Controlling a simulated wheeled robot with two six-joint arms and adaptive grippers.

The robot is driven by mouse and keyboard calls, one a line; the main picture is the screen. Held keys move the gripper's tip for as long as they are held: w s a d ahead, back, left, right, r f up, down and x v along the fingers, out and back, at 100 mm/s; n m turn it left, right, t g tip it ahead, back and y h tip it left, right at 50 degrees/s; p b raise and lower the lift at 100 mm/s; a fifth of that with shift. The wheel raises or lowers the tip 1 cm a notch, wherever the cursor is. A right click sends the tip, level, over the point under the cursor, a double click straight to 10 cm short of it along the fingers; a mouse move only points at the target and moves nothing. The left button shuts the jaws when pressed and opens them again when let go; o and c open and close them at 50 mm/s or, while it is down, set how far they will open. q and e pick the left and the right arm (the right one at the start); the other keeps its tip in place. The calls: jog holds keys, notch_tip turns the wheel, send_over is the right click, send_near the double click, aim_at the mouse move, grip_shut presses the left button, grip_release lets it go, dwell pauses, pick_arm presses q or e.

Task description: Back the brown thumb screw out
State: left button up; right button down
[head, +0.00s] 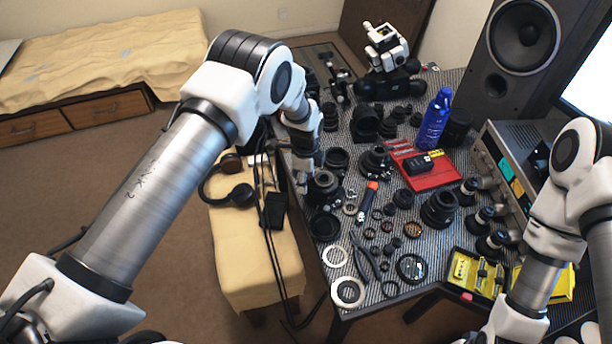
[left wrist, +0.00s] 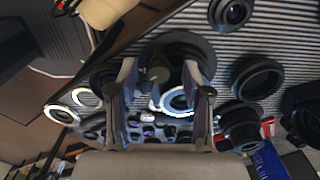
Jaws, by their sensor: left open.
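My left gripper (head: 304,184) reaches down at the left edge of the table, close beside a dark lens body (head: 324,186). In the left wrist view its two fingers (left wrist: 159,82) stand apart, with the round dark lens body (left wrist: 180,45) beyond them. A small dull grey-brown knob (left wrist: 157,75) shows between the fingers; it looks like the thumb screw, but its colour is hard to tell. I see a gap between the knob and the fingers, so it is not gripped. The thumb screw cannot be made out in the head view.
The striped table is crowded with lens parts, rings and tools. A screwdriver (head: 367,197), pliers (head: 366,264) and a red tray (head: 436,179) lie right of the lens body. A blue bottle (head: 435,120) stands behind. A cushioned bench (head: 255,255) adjoins the table's left edge.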

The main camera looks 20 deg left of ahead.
pick_arm(q)
jog(key=shift+s+d, duration=0.1)
grip_shut()
jog(key=shift+n, duration=0.3)
jog(key=shift+f+n+b, duration=0.1)
jog(key=shift+n+b, duration=0.9)
jog(key=shift+n, duration=0.2)
jog(key=n+b, duration=0.1)
jog(key=n, duration=0.2)
jog(key=shift+n+b, duration=0.3)
jog(key=n+b, duration=0.1)
jog(key=n, duration=0.3)
jog(key=shift+n+b, duration=0.6)
jog(key=shift+n, duration=1)
